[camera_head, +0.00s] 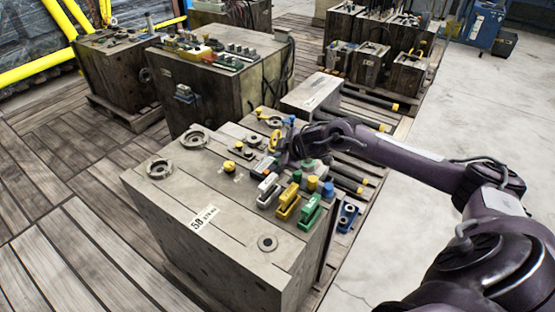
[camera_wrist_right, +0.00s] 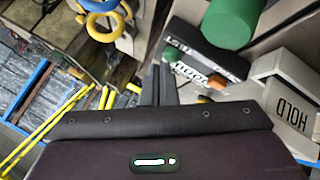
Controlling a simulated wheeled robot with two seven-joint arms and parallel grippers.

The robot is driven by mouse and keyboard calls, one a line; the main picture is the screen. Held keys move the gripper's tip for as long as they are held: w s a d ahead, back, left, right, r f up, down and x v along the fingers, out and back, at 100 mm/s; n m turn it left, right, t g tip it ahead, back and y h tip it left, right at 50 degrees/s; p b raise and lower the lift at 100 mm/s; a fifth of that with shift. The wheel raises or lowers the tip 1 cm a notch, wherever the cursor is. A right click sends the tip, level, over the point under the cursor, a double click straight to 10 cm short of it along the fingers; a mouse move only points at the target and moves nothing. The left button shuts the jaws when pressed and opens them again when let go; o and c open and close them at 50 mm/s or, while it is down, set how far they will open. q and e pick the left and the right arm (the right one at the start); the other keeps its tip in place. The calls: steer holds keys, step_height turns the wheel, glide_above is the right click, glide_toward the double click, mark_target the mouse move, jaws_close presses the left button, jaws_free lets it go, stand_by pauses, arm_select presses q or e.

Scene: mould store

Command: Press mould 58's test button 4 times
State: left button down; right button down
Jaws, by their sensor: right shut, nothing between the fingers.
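Mould 58 is the large grey-brown block in the head view, with a white label (camera_head: 205,218) reading 58 on its front top edge. On its top are a small counter box (camera_head: 265,167), a white HOLD lever block (camera_head: 268,188), and green (camera_head: 308,165), yellow (camera_head: 312,183) and blue (camera_head: 328,189) knobs. My right gripper (camera_head: 285,156) is shut and empty above the counter box. In the right wrist view its fingers (camera_wrist_right: 160,84) are beside the counter box (camera_wrist_right: 203,66), near a green cylinder (camera_wrist_right: 230,22). My left gripper is not in view.
Yellow (camera_head: 289,199) and green (camera_head: 309,212) lever blocks stand beside the white one. A yellow-topped knob (camera_head: 229,167) and round steel rings (camera_head: 195,138) sit further left. Another mould (camera_head: 220,88) stands behind. Pale floor (camera_head: 480,120) is open at right.

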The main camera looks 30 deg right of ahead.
steer(key=shift+f, duration=0.4)
stand_by(0.3)
steer(key=shift+r+p, duration=0.85)
steer(key=shift+r, duration=0.05)
step_height(320, 180, up, 5)
steer(key=p, duration=0.5)
stand_by(2.4)
